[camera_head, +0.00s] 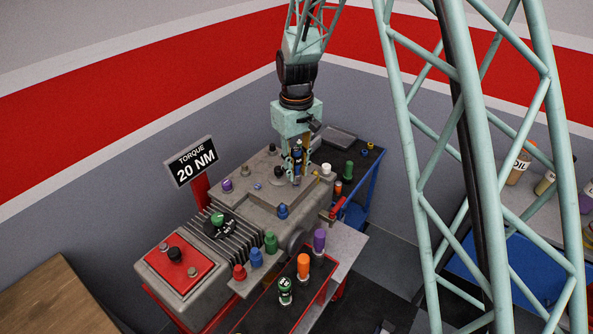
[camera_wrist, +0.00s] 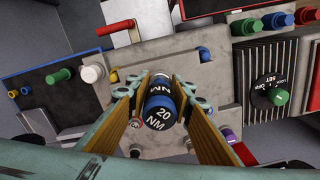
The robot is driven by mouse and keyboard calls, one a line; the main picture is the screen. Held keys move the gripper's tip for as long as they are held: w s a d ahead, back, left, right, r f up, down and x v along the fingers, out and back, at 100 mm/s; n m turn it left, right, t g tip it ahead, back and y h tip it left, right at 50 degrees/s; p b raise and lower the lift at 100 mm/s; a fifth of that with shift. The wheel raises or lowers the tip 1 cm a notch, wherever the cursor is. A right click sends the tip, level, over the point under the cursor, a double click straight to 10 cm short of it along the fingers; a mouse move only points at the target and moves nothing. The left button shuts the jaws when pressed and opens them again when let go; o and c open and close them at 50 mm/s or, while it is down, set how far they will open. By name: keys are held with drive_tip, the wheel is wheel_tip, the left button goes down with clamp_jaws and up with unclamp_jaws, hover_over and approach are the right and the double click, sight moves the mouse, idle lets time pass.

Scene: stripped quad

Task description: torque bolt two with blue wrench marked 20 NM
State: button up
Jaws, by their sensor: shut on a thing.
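My gripper (camera_head: 297,168) is shut on the blue wrench (camera_wrist: 160,105), a short upright cylinder with a dark band and the white mark 20 NM. In the head view the wrench (camera_head: 297,158) shows between the fingers, over the right part of the grey machine block (camera_head: 240,203). Its lower end is hidden, so I cannot tell whether it sits on a bolt. A sign (camera_head: 193,161) behind the block reads TORQUE 20 NM.
A purple cap (camera_head: 228,186) and a blue cap (camera_head: 283,211) stand on the block. A dial with a green knob (camera_head: 217,219) sits at its left. Red, blue and green (camera_head: 271,242) pieces line the front ledge. A tray holds orange (camera_head: 304,264) and green pieces. A dark cart (camera_head: 368,160) stands behind.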

sight(297, 149)
drive_tip(key=shift+r+p, duration=0.4)
drive_tip(key=shift+r, duration=0.5)
drive_tip(key=shift+r+p, duration=0.95)
drive_tip(key=shift+r, duration=0.95)
drive_tip(key=shift+w, duration=0.1)
